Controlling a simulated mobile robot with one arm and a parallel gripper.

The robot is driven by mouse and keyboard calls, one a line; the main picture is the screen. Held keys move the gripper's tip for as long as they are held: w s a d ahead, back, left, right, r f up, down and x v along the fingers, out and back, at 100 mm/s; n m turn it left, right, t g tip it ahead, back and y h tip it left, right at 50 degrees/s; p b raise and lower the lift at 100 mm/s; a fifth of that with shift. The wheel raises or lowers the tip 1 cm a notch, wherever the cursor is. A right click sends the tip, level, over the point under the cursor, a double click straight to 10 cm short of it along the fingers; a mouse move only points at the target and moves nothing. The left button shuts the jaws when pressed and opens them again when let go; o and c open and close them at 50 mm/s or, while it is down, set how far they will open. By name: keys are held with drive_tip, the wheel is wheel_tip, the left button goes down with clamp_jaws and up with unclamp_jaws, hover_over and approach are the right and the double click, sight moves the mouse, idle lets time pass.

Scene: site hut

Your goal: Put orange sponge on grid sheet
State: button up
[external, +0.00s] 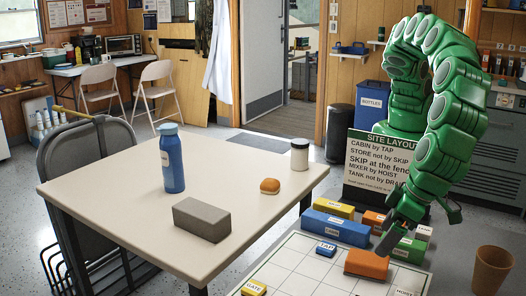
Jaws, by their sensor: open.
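A small orange sponge-like piece (270,186) with a paler lower edge lies on the cream table (110,190), near its right side. The white grid sheet (305,264) lies in front of the sign at lower right, partly cut off by the picture's bottom edge. My gripper (388,243) points down over the far right part of the sheet, close to a larger orange block (366,265), well to the right of the sponge-like piece. The jaws are open. Whether they touch the orange block cannot be told.
Coloured labelled blocks, including a long blue one (336,229), crowd the sheet's far edge. Small blue (325,249) and yellow (254,287) blocks sit on the sheet. A brown bin (491,270) stands right.

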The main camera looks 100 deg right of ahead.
drive_tip(key=shift+v, duration=1.55)
drive_tip(key=shift+o, duration=0.8)
